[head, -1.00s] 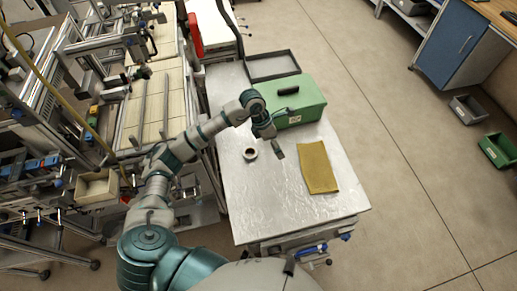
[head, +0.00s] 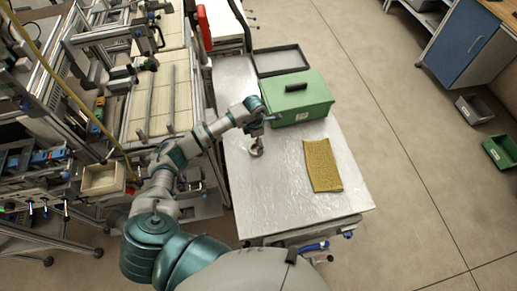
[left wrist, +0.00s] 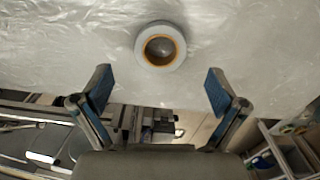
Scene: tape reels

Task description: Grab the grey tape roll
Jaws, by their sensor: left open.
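The grey tape roll (left wrist: 176,57) lies flat on the table, with an orange-brown inner ring, near the top middle of the left wrist view. In the head view the tape roll (head: 257,151) is partly hidden by my gripper. My left gripper (left wrist: 159,88) is open and empty, its blue-padded fingers wide apart. The roll shows beyond the fingertips and not between them. In the head view my left gripper (head: 257,143) is over or close to the roll; its exact height cannot be told. My right gripper is not in view.
A green toolbox (head: 293,99) stands just behind the roll on the metal table (head: 270,205). A folded yellow cloth (head: 322,165) lies to the right. A black tray (head: 281,61) sits at the back. The table's front part is clear.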

